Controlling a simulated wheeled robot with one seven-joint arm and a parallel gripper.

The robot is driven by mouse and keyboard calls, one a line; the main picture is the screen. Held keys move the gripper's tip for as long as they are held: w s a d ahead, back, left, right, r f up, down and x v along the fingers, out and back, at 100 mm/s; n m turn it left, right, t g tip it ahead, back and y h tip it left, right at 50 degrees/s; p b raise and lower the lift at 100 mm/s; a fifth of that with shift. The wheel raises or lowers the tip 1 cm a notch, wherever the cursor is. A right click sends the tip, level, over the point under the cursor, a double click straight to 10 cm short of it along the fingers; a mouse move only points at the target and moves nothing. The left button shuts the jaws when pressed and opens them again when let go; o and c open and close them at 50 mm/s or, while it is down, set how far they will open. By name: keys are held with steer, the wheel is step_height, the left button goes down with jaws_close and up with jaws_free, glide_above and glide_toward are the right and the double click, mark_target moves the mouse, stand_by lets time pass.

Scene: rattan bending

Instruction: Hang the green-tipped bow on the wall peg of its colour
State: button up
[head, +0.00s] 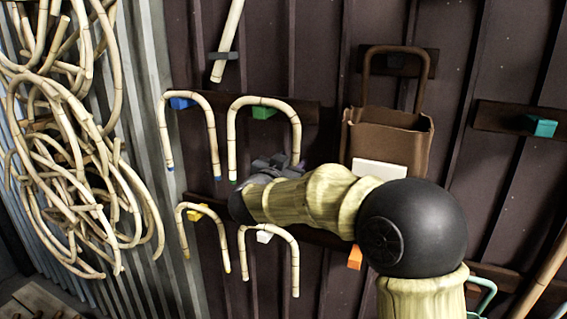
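The green-tipped bow (231,140) is a pale rattan arch on the dark wall, its curve over the green peg (263,113). Its left leg hangs down and ends in a green tip. Its right leg runs down to my gripper, and the right tip is hidden there. My gripper (278,162) is dark grey and sits below the green peg, at the lower end of the right leg. I cannot tell whether its fingers are open, shut, or touching the bow.
A blue-tipped bow (212,135) hangs left on the blue peg (182,103). Lower bows hang at the yellow peg (196,212) and white peg (264,236). An orange peg (355,257), teal peg (541,127) and brown bag (391,138) are rightward. Tangled rattan (75,150) fills the left.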

steer(key=b+v, duration=0.7)
steer(key=v, duration=1)
steer(key=shift+s+a, duration=0.2)
steer(key=shift+s, duration=0.1)
steer(key=shift+r, duration=0.1)
steer(key=v, duration=0.9)
stand_by(0.4)
